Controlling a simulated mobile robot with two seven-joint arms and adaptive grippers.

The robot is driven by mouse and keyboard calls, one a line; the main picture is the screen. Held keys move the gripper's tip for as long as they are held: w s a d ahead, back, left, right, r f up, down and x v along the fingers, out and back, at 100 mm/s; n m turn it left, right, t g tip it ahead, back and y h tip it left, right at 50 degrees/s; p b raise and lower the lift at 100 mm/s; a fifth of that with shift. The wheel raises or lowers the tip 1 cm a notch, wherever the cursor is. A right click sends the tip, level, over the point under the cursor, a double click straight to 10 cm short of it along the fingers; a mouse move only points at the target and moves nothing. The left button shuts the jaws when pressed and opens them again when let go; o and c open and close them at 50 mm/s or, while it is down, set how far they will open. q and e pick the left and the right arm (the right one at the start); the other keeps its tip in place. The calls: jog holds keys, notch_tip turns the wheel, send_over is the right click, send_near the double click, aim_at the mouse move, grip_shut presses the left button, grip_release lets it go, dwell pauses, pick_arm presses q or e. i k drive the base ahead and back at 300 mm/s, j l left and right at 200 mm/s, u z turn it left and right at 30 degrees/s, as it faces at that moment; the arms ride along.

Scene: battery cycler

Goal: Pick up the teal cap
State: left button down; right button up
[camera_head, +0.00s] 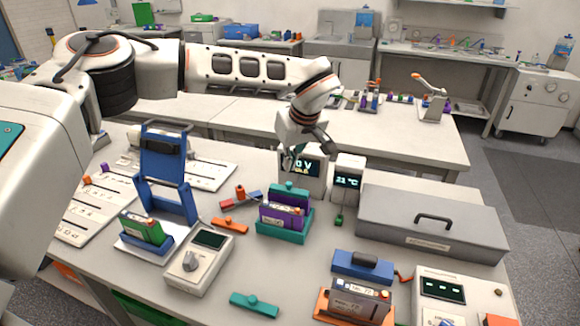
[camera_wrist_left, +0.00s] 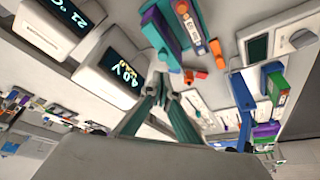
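A teal cap (camera_head: 254,304), a flat bar with a round knob, lies on the front of the table in the head view. Another teal piece with a knob (camera_head: 290,188) stands behind the purple battery (camera_head: 283,213) in the teal holder (camera_head: 262,231). My left gripper (camera_head: 289,162) is above and behind that holder, apart from it, and away from the loose cap. In the left wrist view its two fingers (camera_wrist_left: 161,88) lean together with their tips close, and nothing is visible between them. My right gripper is in neither view.
A grey lidded box (camera_head: 440,222) stands to the right. Display units (camera_head: 349,178) stand behind the holder. A blue press (camera_head: 166,175) and a meter (camera_head: 198,264) are on the left. An orange cap (camera_head: 229,226) lies mid-table. An orange holder (camera_head: 322,306) is front right.

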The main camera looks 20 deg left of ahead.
aim_at(251, 303)
jog(key=k, duration=1)
